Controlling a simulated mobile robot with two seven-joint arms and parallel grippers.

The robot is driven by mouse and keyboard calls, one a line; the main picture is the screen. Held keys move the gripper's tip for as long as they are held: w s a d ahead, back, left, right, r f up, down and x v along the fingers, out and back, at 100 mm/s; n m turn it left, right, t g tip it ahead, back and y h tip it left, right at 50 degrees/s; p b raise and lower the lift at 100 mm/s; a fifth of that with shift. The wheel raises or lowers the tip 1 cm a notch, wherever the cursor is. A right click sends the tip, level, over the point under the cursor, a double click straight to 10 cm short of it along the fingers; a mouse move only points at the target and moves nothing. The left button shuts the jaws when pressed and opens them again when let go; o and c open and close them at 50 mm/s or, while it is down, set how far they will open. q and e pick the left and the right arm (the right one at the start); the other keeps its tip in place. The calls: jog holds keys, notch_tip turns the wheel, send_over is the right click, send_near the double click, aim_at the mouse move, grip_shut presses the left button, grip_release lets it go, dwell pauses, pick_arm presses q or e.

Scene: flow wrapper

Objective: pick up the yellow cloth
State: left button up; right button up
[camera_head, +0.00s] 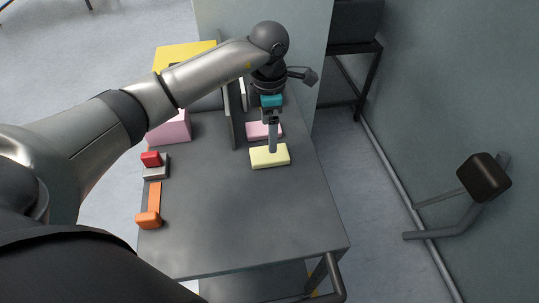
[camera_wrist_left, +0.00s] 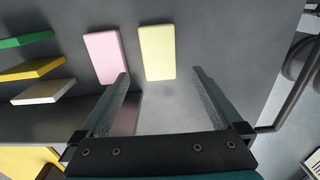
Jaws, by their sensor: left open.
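The yellow cloth (camera_head: 270,161) lies flat, a pale folded block, on the dark grey table near its right edge. In the left wrist view the yellow cloth (camera_wrist_left: 157,52) lies ahead, between the lines of the two fingers. My left gripper (camera_head: 273,151) points down over the cloth, and one finger hides part of it. In the wrist view my left gripper (camera_wrist_left: 159,74) is open, with nothing between its fingers; the cloth appears just beyond the tips. Whether they touch it cannot be told. My right gripper is not in view.
A pink cloth (camera_head: 264,131) lies beside the yellow one. A dark upright panel (camera_head: 229,122) stands to its left. A pink box (camera_head: 170,127), a red-topped block (camera_head: 152,160) and an orange tool (camera_head: 153,205) are along the left edge. The front of the table (camera_head: 235,220) is clear.

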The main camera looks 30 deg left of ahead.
aim_at(270, 156)
pick_arm(q)
notch_tip(270, 156, down, 3)
jog(key=shift+r, duration=0.15)
jog(key=shift+f+b, duration=0.3)
jog(key=shift+f, duration=0.35)
notch_tip(270, 156, down, 4)
jog(key=shift+w+r+b, duration=0.1)
jog(key=shift+b, duration=0.35)
jog(key=shift+f, duration=0.3)
jog(key=c, duration=1.2)
jog(key=shift+r, duration=0.1)
jog(key=shift+c, duration=0.2)
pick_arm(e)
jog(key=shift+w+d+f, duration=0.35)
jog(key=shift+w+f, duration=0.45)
